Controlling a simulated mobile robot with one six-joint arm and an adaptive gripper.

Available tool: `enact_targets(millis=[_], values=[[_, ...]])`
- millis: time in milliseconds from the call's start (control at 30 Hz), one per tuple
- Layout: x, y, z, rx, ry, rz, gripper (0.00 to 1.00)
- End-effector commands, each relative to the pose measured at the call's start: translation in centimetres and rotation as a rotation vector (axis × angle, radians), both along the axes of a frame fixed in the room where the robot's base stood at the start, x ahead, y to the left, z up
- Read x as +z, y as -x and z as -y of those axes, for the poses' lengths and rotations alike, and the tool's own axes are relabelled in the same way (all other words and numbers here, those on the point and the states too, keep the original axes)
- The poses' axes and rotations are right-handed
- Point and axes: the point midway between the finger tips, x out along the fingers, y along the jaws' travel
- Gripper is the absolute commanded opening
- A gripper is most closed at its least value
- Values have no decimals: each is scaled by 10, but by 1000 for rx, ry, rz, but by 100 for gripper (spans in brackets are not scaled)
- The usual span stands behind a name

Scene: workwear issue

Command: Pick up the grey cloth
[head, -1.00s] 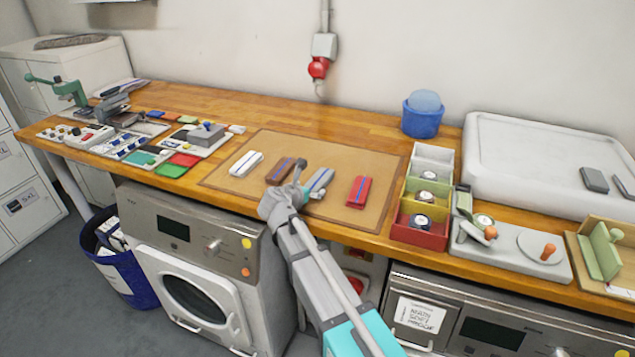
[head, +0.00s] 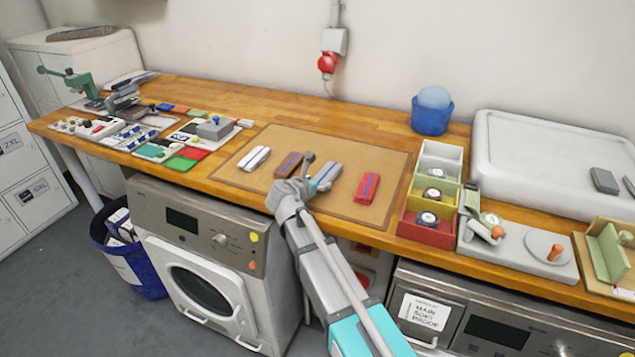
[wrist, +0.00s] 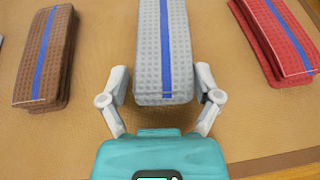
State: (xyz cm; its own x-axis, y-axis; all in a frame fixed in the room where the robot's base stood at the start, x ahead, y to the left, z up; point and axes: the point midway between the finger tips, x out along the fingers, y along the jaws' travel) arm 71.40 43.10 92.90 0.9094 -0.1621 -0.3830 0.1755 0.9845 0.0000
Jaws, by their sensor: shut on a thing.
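The grey cloth (head: 328,176) is folded, with a blue stripe along it, and lies on the tan mat (head: 340,212). In the wrist view the grey cloth (wrist: 163,50) runs away from me between my fingers. My gripper (wrist: 163,78) has one finger against each long side of its near end and is shut on it. In the head view my gripper (head: 312,180) partly hides the cloth's left side. I cannot tell any gap between cloth and mat.
A brown cloth (wrist: 45,55) lies left of the grey one and a red cloth (wrist: 278,42) right. A white cloth (head: 254,158) lies farther left. Stacked coloured bins (head: 430,205) stand right of the mat. The bench behind the mat is clear.

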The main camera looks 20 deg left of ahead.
Motion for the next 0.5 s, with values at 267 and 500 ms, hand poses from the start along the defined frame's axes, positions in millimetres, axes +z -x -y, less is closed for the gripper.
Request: enact_targets(millis=[267, 500], values=[[25, 0, 0, 0, 0, 0, 35], [53, 18, 11, 0, 0, 1, 35]])
